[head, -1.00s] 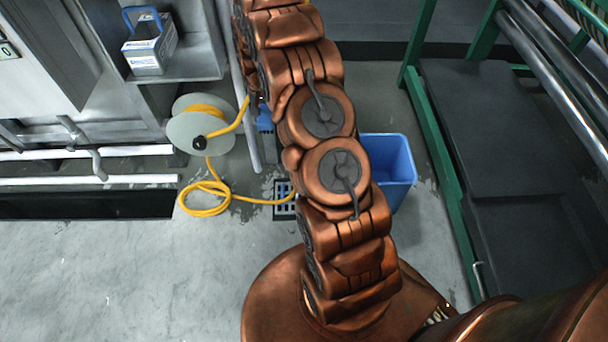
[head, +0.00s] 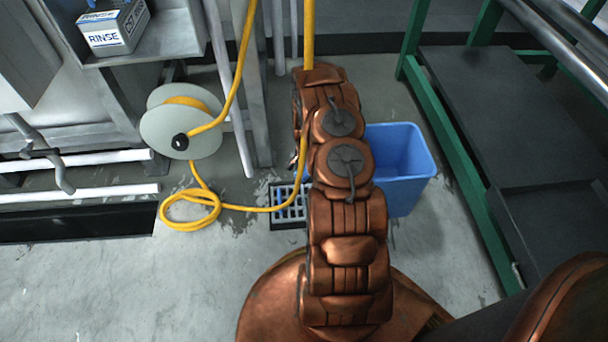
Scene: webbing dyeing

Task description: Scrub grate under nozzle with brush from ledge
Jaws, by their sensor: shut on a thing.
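The floor grate (head: 289,213) lies in the wet floor, left of my arm. It is a dark frame with pale bars and bluish slots, and my arm covers its right side. My arm rises from the bottom of the head view and bends over the grate's right side. I cannot make out the brush or a nozzle. A yellow hose (head: 248,60) hangs from above, and another stretch passes behind my arm.
A hose reel (head: 160,127) stands left of the grate, with yellow hose coiled on the floor. A blue bin (head: 408,160) stands right of my arm. A RINSE box (head: 110,28) sits on a grey ledge (head: 170,40). A green frame (head: 455,165) borders the right. The lower-left floor is clear.

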